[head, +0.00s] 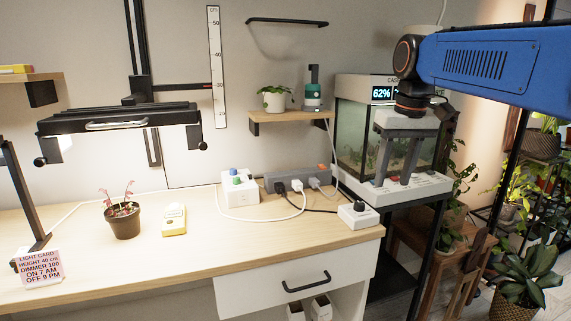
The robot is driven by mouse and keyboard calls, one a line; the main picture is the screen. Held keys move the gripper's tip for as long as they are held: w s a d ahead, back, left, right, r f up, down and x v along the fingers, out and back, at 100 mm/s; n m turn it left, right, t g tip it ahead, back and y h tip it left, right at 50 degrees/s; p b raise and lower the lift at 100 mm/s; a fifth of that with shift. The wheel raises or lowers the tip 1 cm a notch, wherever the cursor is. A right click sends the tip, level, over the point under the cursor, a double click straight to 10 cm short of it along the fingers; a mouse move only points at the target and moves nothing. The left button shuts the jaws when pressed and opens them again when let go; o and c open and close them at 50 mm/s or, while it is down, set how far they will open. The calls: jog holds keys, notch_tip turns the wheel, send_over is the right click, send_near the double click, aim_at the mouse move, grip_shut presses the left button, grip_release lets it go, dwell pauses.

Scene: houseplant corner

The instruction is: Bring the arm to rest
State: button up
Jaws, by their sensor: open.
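My gripper (393,181) hangs at the right of the head view, at the end of my blue arm, with its fingers pointing down. The two grey fingers stand apart, with nothing visible between them. It overlaps the front of the glass terrarium (355,125) and the pale control panel (415,188) at its base. I cannot tell whether the fingertips touch the panel or hang in front of it.
The wooden desk (80,272) holds a potted red-leaved plant (124,220), a yellow meter (174,220), a white box with knobs (239,197), a power strip (298,178) and cables. A black lamp (118,120) hangs above. Plants (525,278) crowd the right.

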jog(key=s+d+f+m+t, duration=0.1)
jog(key=s+d+f+t, duration=0.2)
jog(key=s+f, duration=1.9)
jog(key=shift+s+d+f+m, duration=0.2)
jog(key=shift+s+f+m, duration=0.1)
jog(key=shift+f, duration=0.4)
